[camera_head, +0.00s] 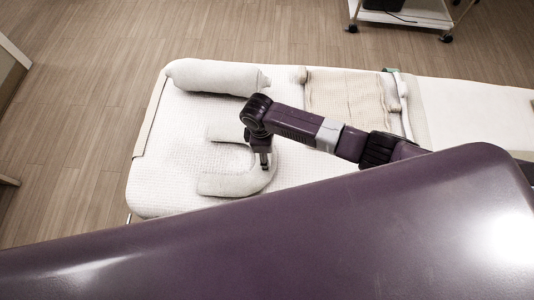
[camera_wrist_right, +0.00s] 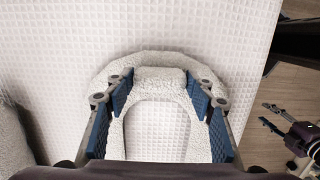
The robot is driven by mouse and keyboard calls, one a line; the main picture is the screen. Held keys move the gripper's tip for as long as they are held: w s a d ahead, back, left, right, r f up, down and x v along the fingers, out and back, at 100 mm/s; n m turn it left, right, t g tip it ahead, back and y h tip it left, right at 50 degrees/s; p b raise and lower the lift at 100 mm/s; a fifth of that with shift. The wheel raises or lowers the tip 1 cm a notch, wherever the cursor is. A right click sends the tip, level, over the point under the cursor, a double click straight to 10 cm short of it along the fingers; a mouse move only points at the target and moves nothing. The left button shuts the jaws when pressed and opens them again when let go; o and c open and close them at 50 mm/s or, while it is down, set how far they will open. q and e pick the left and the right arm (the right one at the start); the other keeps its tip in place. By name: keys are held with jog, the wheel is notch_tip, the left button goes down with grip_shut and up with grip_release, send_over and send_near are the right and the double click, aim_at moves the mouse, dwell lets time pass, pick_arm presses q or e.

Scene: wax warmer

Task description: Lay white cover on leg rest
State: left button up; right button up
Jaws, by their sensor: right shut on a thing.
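A U-shaped white padded piece (camera_head: 226,184), perhaps the white cover, lies on the bed's left end with its opening to the left. My right gripper (camera_head: 264,163) is over its curved end and shut on it. In the right wrist view, the blue finger pads of the right gripper (camera_wrist_right: 163,100) stand on both sides of the piece's curved part (camera_wrist_right: 160,60). A white roll-shaped cushion (camera_head: 217,77), perhaps the leg rest, lies along the bed's far edge. My left gripper (camera_wrist_right: 272,116) shows small at the right of the wrist view, fingers apart and empty. It is hidden in the head view.
The bed (camera_head: 160,180) has a white waffle-textured sheet. A folded beige towel (camera_head: 345,92) lies right of the roll, with a thin white rolled item (camera_head: 401,88) beside it. A wheeled white trolley (camera_head: 405,14) stands beyond the bed. My purple body hides the near side.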

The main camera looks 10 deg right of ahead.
jog(key=shift+f, duration=0.3)
jog(key=o, duration=1.7)
jog(key=shift+o, duration=0.2)
jog(key=shift+r, duration=0.15)
jog(key=shift+a+r+p, duration=0.15)
jog(key=shift+r+p, duration=1.2)
jog(key=shift+a+r+p, duration=0.1)
jog(key=shift+r+p, duration=1.2)
jog(key=shift+p, duration=0.05)
jog(key=shift+w+a+r+p, duration=0.1)
jog(key=shift+r+p, duration=0.9)
jog(key=shift+r, duration=0.2)
notch_tip(320, 180, up, 12)
jog(key=a, duration=0.1)
jog(key=shift+w, duration=0.15)
